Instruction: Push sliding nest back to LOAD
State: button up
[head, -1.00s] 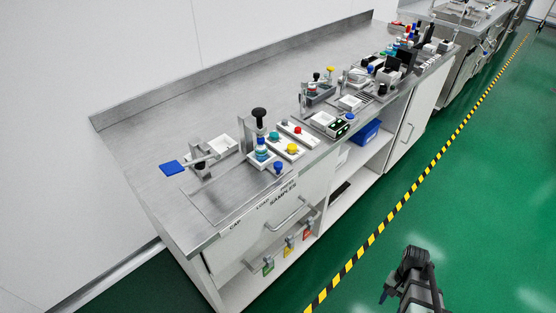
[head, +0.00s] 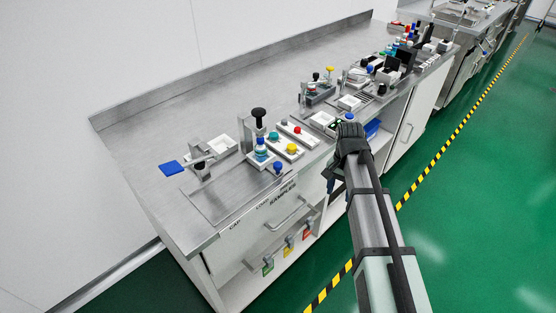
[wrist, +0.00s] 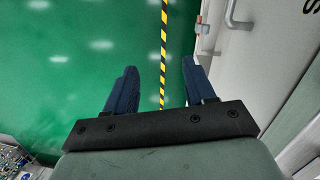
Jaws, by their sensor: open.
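The sliding nest seems to be the small fixture near the bench's front edge, with a blue knob (head: 278,167) at its front right. A vial with a blue and white top (head: 261,150) stands beside it, below a press with a black knob (head: 258,113). The labels CAP, LOAD and a third, partly blurred one run along the front edge. My gripper (head: 329,181) is in front of the bench, to the right of the nest and apart from it. In the wrist view, my gripper (wrist: 158,75) is open and empty, with two blue fingers apart. The nest is not in the wrist view.
Button blocks (head: 291,149) sit right of the press. A drawer handle (head: 288,214) juts from the front. The back left bench top is clear, and green floor lies in front.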

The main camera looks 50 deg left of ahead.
jog(key=s+a+r, duration=0.5)
jog(key=a+r, duration=0.5)
jog(key=r, duration=0.3)
jog(key=t+y, duration=0.1)
send_near(278, 164)
jog(key=shift+n, duration=0.4)
notch_tip(278, 164, down, 8)
jog(key=shift+s+f, duration=0.1)
jog(key=shift+f, duration=0.15)
jog(key=shift+c, duration=0.3)
grip_shut()
